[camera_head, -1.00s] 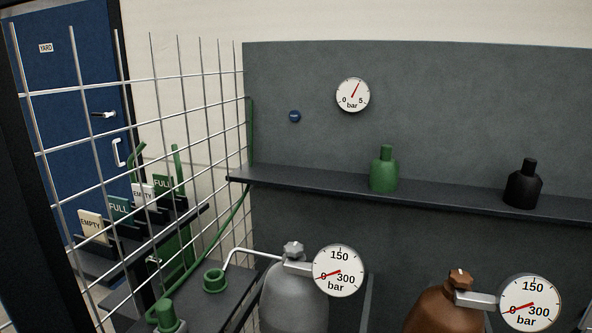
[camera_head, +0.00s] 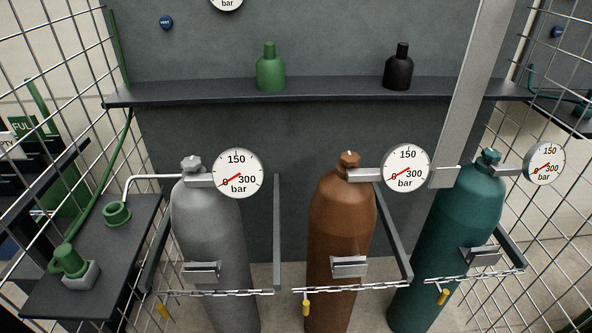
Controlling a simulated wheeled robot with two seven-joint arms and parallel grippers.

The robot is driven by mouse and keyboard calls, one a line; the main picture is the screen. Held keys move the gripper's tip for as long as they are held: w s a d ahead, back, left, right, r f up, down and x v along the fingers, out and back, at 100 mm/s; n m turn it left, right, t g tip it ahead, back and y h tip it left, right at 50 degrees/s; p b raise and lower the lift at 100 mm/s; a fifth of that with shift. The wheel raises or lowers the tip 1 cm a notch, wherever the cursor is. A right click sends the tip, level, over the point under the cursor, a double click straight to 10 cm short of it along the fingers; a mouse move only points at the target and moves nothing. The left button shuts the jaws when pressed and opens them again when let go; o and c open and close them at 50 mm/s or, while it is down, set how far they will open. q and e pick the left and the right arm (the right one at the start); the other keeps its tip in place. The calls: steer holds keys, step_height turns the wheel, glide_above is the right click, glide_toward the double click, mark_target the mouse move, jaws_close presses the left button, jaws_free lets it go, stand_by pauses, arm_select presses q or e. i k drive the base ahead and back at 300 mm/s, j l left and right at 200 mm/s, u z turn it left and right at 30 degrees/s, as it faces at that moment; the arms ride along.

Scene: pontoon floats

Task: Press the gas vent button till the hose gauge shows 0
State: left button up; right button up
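The blue round vent button (camera_head: 166,22) is on the grey back panel at the top left. The hose gauge (camera_head: 227,4) is right of it, cut off by the top edge; only its lower rim with "bar" shows, so its needle is hidden. Neither of my grippers is in view, and nothing touches the button.
Grey (camera_head: 208,240), brown (camera_head: 340,225) and teal (camera_head: 450,230) cylinders stand behind chains, their gauge needles near 0. A shelf (camera_head: 330,92) holds green and black caps. A green hose (camera_head: 105,175) runs at left. Wire mesh stands on both sides.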

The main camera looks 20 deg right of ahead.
mark_target(165, 21)
steer(key=i+l+z, duration=0.1)
steer(key=i+z, duration=0.25)
steer(key=i, duration=0.25)
steer(key=i+z, duration=0.35)
steer(key=i, duration=0.25)
steer(key=j+u, duration=0.15)
steer(key=i+l, duration=0.05)
